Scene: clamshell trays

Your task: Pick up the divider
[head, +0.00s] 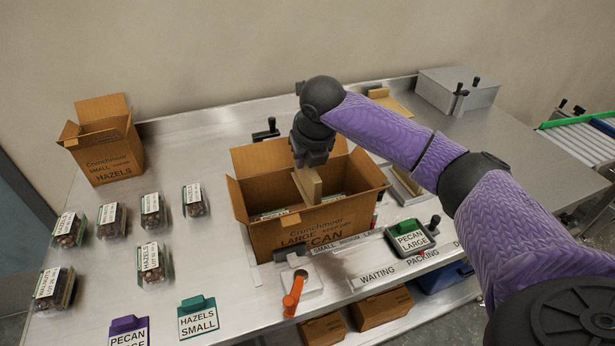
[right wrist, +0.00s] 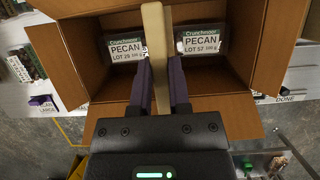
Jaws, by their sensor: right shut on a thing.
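The divider (head: 308,186) is a tan board, held upright over the open large pecan box (head: 290,234). My right gripper (head: 310,163) is shut on it. In the right wrist view the divider (right wrist: 156,40) stands between the two fingers of my right gripper (right wrist: 161,88). Its lower end is inside the box opening; whether it touches the box floor I cannot tell. Pecan clamshell trays lie in the box on either side, one at left (right wrist: 125,47) and one at right (right wrist: 201,40). My left gripper is not in view.
A small hazels box (head: 103,150) stands open at the back left. Several clamshell trays (head: 111,219) sit on the left of the steel table. A grey case (head: 458,90) is at back right.

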